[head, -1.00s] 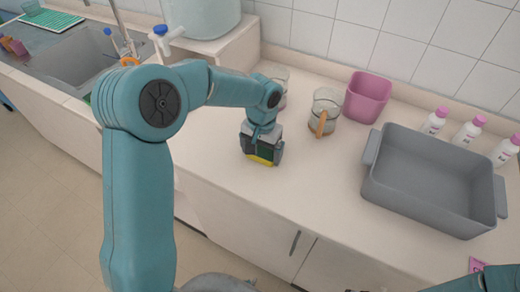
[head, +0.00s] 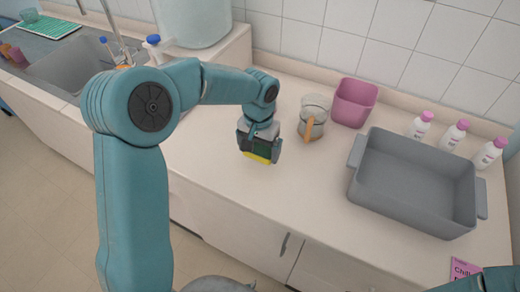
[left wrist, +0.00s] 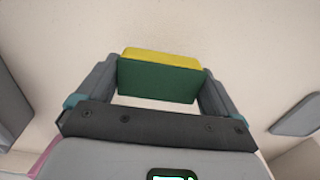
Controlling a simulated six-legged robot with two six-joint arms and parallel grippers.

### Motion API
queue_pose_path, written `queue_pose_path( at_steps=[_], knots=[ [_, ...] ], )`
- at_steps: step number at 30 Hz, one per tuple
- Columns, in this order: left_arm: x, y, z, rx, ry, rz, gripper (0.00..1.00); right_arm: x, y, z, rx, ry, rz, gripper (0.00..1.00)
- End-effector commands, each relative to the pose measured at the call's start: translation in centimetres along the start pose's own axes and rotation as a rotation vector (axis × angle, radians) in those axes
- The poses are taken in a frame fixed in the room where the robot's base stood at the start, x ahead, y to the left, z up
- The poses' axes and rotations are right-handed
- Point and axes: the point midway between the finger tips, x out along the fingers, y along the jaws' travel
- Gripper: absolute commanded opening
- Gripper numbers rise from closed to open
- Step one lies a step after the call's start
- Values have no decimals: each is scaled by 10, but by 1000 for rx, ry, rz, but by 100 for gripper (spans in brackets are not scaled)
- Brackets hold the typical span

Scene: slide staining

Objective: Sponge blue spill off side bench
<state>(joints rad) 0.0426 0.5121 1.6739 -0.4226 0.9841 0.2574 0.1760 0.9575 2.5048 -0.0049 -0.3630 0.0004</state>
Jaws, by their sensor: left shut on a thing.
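A sponge with a dark green side and a yellow side (head: 257,157) is between the fingers of my left gripper (head: 260,148). The gripper is shut on it, over the pale bench (head: 215,155) left of the glass beaker. In the left wrist view the sponge (left wrist: 160,80) sits across both fingers, yellow edge outward. I cannot tell whether it touches the bench. No blue spill shows in either view. Only part of my right arm shows at the bottom right of the head view; its gripper is out of frame.
A glass beaker with a wooden-coloured stick (head: 312,118) and a pink bin (head: 354,101) stand right of the gripper. A grey tub (head: 378,202) takes up the right side, with white pink-capped bottles (head: 453,135) behind it. A sink (head: 72,72) is at far left. The front bench is clear.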

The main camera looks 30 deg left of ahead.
Motion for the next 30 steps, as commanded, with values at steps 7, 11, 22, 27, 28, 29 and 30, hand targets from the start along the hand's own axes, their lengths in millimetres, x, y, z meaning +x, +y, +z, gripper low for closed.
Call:
queue_pose_path(
  at_steps=[7,11,22,27,28,29,30],
  knots=[
    [-27,1,1,1,2,0,65,-18,-7,0,0,0,0,43],
    [-35,1,2,2,2,0,65,-23,-8,0,0,0,0,43],
    [-36,1,2,2,1,0,65,-23,-8,0,0,0,0,43],
    [-36,1,2,2,1,0,65,-23,-8,0,0,0,0,43],
    [-36,1,2,2,1,0,65,-23,-8,0,0,0,0,43],
    [-36,1,2,3,1,0,65,-23,-8,0,0,0,0,43],
    [-36,1,2,9,1,0,65,-23,-8,0,0,0,0,43]
  ],
)
